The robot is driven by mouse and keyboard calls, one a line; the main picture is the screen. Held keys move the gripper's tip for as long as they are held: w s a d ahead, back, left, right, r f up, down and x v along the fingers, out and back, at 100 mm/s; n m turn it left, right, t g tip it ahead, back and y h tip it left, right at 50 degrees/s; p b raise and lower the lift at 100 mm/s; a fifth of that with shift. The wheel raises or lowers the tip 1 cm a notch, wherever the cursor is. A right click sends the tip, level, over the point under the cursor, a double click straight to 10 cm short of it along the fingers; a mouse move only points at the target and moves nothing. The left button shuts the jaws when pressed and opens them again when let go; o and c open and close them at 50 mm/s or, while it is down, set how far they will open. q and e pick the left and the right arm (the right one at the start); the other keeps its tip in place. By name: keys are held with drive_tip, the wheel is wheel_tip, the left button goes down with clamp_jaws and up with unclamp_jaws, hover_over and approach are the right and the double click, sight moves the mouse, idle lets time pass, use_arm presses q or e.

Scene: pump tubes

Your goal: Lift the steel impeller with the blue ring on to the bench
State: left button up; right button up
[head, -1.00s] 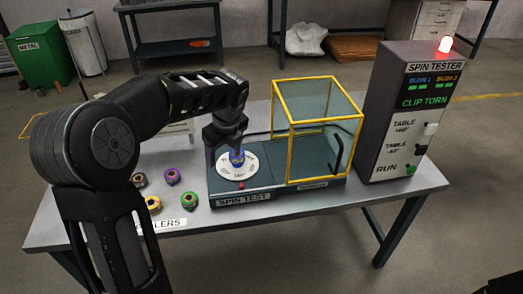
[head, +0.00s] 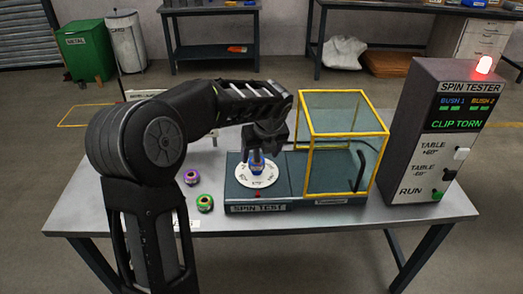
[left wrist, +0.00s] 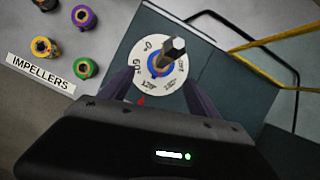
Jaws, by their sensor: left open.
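The impeller with the blue ring (head: 256,166) sits on the white marked turntable (head: 262,182) of the spin test base. My left gripper (head: 258,153) is over the turntable, pointing down. In the left wrist view its two fingers (left wrist: 160,92) are apart, one on each side of the turntable's near half, with nothing clearly gripped. Contact with the impeller cannot be told. My right gripper is not in view.
A yellow-framed clear guard (head: 345,150) stands right of the turntable, and the spin tester cabinet (head: 440,130) with a lit red lamp is beyond it. Purple (head: 191,177) and green (head: 204,203) ringed impellers lie on the bench (head: 95,205) to the left, near the IMPELLERS label (left wrist: 40,73).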

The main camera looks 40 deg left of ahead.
sight(257, 161)
use_arm(q)
drive_tip(key=x, duration=0.5)
drive_tip(key=shift+a+f, duration=0.1)
drive_tip(key=shift+f, duration=0.2)
drive_tip(key=shift+c, duration=0.2)
clamp_jaws()
idle(0.9)
drive_tip(key=shift+r+p, duration=0.5)
drive_tip(key=shift+r, duration=0.15)
idle(0.6)
drive_tip(key=shift+r, duration=0.1)
